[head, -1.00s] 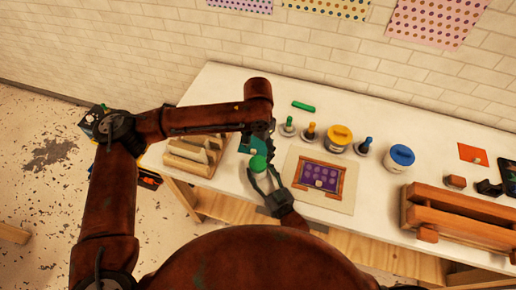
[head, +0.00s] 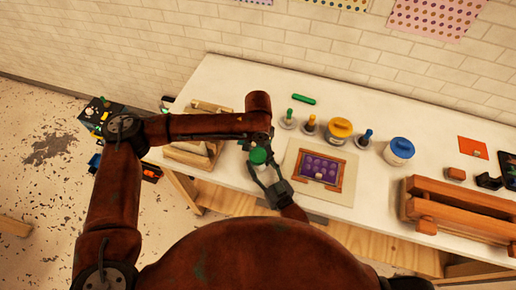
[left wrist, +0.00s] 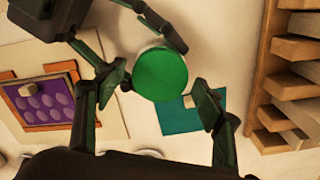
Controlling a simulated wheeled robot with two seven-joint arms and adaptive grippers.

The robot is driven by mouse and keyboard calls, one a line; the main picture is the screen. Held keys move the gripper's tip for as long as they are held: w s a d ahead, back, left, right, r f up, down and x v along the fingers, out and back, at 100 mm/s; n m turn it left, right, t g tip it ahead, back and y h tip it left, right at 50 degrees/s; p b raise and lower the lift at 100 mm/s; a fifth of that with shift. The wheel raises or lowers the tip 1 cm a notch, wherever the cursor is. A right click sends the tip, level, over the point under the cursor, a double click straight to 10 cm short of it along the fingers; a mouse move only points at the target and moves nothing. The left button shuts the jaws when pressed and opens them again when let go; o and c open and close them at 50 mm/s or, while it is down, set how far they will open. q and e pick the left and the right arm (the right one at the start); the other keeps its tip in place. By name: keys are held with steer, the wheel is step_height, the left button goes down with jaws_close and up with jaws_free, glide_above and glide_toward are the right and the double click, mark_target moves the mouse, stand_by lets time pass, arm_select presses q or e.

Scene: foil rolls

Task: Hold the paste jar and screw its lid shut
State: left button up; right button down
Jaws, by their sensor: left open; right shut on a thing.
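The paste jar (head: 263,171) is white with a round green lid (head: 258,156) on top. The lid also shows from above in the left wrist view (left wrist: 161,73), with a thin white edge around it. My right gripper (head: 266,178) is shut on the jar from the front right, holding it at the table's front. My left gripper (left wrist: 160,90) is open, with one finger on each side of the lid and gaps visible. In the head view its fingers are partly hidden behind the arm. I cannot tell how tightly the lid sits.
A purple dimpled panel in a wooden frame (head: 343,173) lies right of the jar. A teal square (left wrist: 190,115) and a wooden rack (left wrist: 270,85) lie on the other side. Yellow-lidded (head: 339,130) and blue-lidded (head: 399,150) pots stand behind. A wooden bench-like piece (head: 460,212) is at right.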

arm_select(q)
steer(key=shift+c, duration=0.4)
steer(key=c, duration=1.1)
steer(key=m, duration=0.5)
steer(key=shift+f, duration=0.1)
steer(key=shift+c, duration=0.2)
steer(key=m, duration=0.7)
steer(key=o, duration=1.4)
step_height(320, 180, up, 12)
